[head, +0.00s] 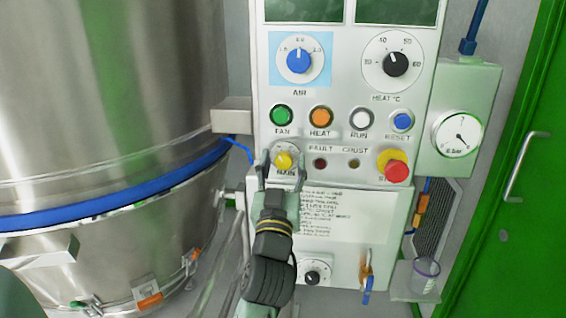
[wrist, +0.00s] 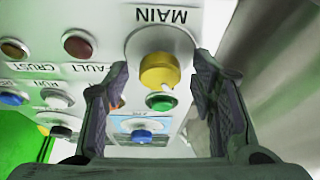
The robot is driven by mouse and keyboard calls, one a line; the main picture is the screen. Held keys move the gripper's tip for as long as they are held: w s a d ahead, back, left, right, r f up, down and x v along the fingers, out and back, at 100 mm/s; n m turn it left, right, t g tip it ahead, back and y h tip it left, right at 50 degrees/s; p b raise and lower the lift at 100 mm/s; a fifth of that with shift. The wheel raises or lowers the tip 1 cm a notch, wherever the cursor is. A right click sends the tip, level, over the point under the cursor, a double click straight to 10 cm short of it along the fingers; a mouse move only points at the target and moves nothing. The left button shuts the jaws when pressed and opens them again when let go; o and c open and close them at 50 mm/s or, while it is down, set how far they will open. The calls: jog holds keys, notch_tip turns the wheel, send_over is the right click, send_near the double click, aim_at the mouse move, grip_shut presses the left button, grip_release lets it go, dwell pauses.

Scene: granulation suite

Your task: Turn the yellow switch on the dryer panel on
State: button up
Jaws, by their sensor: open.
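The yellow switch (head: 283,161) is a round knob marked MAIN on the pale dryer panel (head: 340,150), at the panel's lower left. In the wrist view the yellow switch (wrist: 160,72) shows upside down under the MAIN label, between the finger lines. My gripper (head: 278,166) is open in front of the panel, its fingers on either side of the switch. The wrist view shows my gripper (wrist: 160,95) with nothing clamped between its fingers. I cannot tell whether a finger touches the knob.
Above the switch sit the green FAN button (head: 281,115), orange HEAT button (head: 320,117) and blue AIR knob (head: 299,61). A red stop button (head: 396,171) is at right. A steel vessel (head: 110,100) stands left, and a green door (head: 520,200) is far right.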

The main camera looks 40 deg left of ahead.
jog(key=shift+c, duration=0.2)
jog(key=c, duration=1.1)
jog(key=shift+f+m+b, duration=0.15)
jog(key=shift+m+b, duration=0.25)
jog(key=shift+b, duration=0.2)
jog(key=m+t+h+b, duration=0.1)
jog(key=m+b, duration=0.1)
jog(key=b, duration=0.1)
jog(key=shift+f+h+b, duration=0.2)
jog(key=shift+h+b, duration=0.1)
jog(key=shift+h, duration=0.1)
jog(key=m+h+b, duration=0.2)
jog(key=m+b, duration=0.2)
jog(key=m+h+b, duration=0.2)
jog(key=m+b, duration=0.2)
jog(key=m, duration=0.1)
jog(key=shift+a+r, duration=0.1)
jog(key=shift+r, duration=0.05)
jog(key=shift+s+r+m+h+b, duration=0.1)
jog(key=shift+m+h+b, duration=0.45)
jog(key=shift+m, duration=0.55)
jog(key=shift+r+m+h+b, duration=0.1)
jog(key=shift+m+h+b, duration=0.45)
jog(key=shift+m, duration=0.85)
